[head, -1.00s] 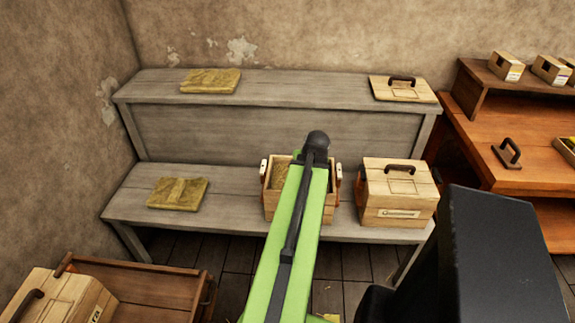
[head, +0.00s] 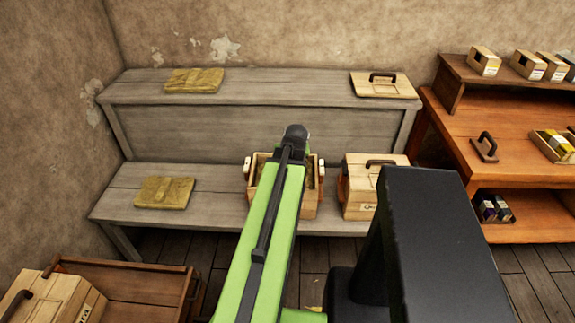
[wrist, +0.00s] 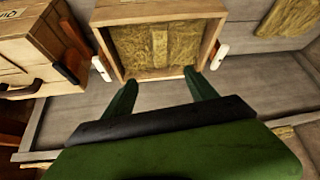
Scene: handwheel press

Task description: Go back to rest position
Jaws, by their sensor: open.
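My gripper (wrist: 161,90) shows in the wrist view with its two dark green fingers spread apart and nothing between them. The fingertips point at the near wall of an open wooden box (wrist: 203,48), which holds a straw-coloured pad (wrist: 140,45). I cannot tell whether the fingers touch the box. In the head view this open box (head: 309,208) stands on the lower grey bench, partly hidden behind my green arm (head: 262,235). The fingers are hidden there.
A lidded wooden box (head: 357,188) stands right of the open box. Straw pads lie on the lower bench (head: 165,192) and upper bench (head: 194,80). A handled lid (head: 380,85) lies on the upper bench. A brown tray (head: 140,300) is at lower left, an orange-brown workbench (head: 520,175) at right.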

